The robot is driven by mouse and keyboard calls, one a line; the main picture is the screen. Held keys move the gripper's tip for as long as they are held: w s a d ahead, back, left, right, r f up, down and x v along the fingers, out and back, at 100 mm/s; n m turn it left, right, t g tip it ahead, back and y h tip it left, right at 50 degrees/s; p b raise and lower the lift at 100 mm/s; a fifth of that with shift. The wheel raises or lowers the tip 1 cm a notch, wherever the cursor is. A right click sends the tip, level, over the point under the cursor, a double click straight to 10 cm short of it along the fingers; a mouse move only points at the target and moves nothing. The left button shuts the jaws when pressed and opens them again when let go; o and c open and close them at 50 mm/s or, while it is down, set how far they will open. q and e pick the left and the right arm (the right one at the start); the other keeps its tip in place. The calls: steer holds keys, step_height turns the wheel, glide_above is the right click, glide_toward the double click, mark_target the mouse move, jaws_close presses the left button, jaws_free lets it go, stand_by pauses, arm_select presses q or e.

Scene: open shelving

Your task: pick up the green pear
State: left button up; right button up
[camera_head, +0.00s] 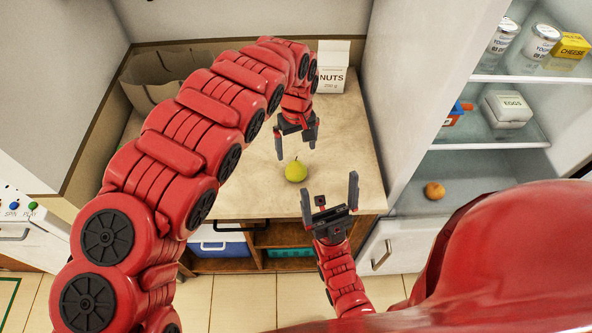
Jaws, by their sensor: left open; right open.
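My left arm hides part of the counter's left side.
A white box marked NUTS (331,79) and a brown paper bag (160,75) stand at the back. At right, shelves hold jars (541,42), a cheese box (572,46), an egg carton (508,108) and an orange fruit (434,190). The counter's right side is clear.

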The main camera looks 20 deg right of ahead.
mark_target(296, 161)
arm_select(q)
step_height(296, 161, down, 6)
steer(key=shift+r+p, duration=0.1)
steer(key=shift+p, duration=1)
steer(key=shift+f+p, duration=1.05)
steer(key=shift+f, duration=1.6)
steer(key=shift+a, duration=0.1)
steer(key=c, duration=1.4)
